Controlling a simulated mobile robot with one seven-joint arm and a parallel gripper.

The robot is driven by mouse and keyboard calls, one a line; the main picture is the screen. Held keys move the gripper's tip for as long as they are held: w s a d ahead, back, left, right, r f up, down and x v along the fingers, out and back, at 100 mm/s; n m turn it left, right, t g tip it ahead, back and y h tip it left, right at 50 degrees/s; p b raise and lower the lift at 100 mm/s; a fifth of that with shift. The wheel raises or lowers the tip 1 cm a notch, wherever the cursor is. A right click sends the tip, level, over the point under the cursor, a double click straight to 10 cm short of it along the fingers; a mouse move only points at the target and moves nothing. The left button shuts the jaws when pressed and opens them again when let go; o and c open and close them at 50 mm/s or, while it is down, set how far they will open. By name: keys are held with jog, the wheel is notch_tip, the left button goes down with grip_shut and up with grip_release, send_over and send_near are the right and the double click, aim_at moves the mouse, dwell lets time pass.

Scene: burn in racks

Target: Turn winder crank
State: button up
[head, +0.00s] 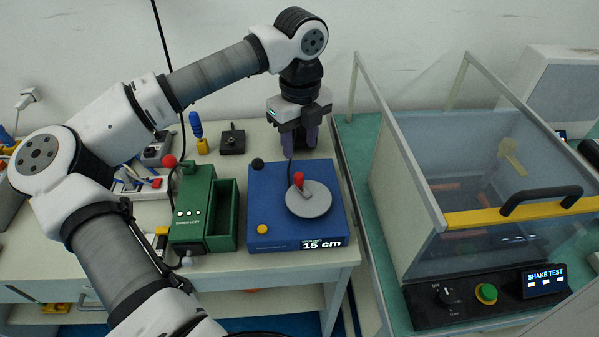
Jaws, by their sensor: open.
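The winder is a blue box (270,205) near the right end of the white table. On its top is a grey round disc (311,203) with a red crank knob (298,178) standing at its back left edge. A black ball knob (257,164) is at the box's back left corner and a yellow button (262,229) at its front left. My gripper (300,148) points down above the back edge of the box, behind the red knob. It is open and appears empty; its fingertips are partly hard to make out.
A green box (195,212) with a red-knobbed lever (169,161) stands close left of the winder. A clear-walled shake test chamber (480,190) with a black handle stands to the right. A small black device (232,140) and a blue-handled tool (197,130) are behind left.

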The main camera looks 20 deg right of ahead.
aim_at(300, 176)
notch_tip(300, 176, down, 10)
jog(key=shift+f+p, duration=0.25)
jog(key=shift+p, duration=0.85)
grip_shut()
